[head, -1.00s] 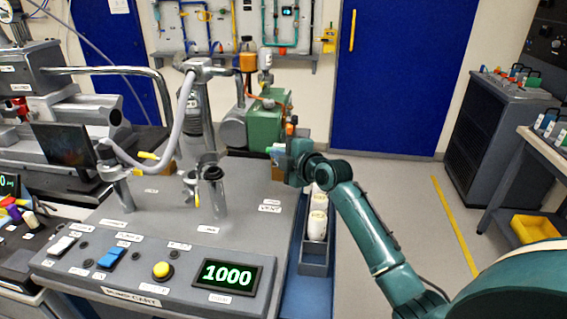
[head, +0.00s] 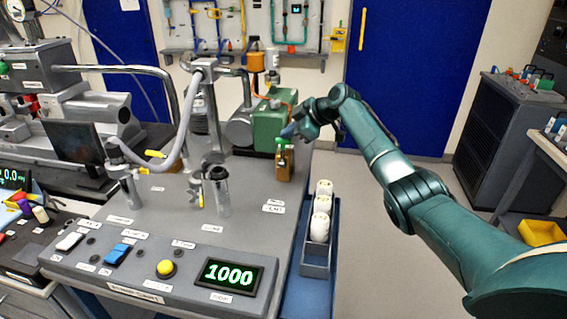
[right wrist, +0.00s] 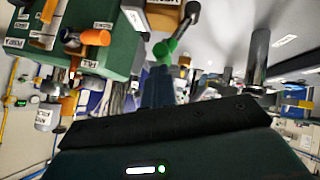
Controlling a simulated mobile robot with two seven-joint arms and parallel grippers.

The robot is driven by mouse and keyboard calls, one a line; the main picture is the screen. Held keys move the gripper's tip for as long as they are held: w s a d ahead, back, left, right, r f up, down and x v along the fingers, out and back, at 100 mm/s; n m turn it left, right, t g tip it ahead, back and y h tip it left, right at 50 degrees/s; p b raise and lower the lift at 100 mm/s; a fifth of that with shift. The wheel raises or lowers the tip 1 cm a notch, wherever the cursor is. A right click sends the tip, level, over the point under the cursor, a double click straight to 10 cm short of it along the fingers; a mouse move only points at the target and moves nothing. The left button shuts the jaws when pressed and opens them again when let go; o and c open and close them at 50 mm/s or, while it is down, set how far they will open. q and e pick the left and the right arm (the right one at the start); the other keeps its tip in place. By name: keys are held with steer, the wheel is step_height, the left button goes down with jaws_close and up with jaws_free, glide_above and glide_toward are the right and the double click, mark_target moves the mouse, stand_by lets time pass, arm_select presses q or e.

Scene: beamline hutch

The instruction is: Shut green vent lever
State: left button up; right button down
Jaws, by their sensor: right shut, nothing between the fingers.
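The green vent lever (head: 281,140) sits on top of a small brass valve block (head: 284,165) at the right rear edge of the grey pump cart. In the right wrist view the green lever (right wrist: 164,50) shows just beyond my fingertips, beside the brass block (right wrist: 166,16). My left gripper is out of view.
A green pump (head: 270,127) stands right behind the valve. A grey upright cylinder (head: 219,190) and a hose stand (head: 200,100) are to the left. White canisters (head: 320,215) sit in a side tray at the right.

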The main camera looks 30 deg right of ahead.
steer(key=shift+w+d+f, duration=0.1)
steer(key=shift+f, duration=0.2)
steer(key=shift+r, duration=0.2)
steer(key=shift+r+p, duration=0.65)
steer(key=shift+r, duration=0.05)
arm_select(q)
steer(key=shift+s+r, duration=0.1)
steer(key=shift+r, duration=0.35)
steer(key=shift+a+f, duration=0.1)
arm_select(e)
steer(key=shift+r, duration=0.15)
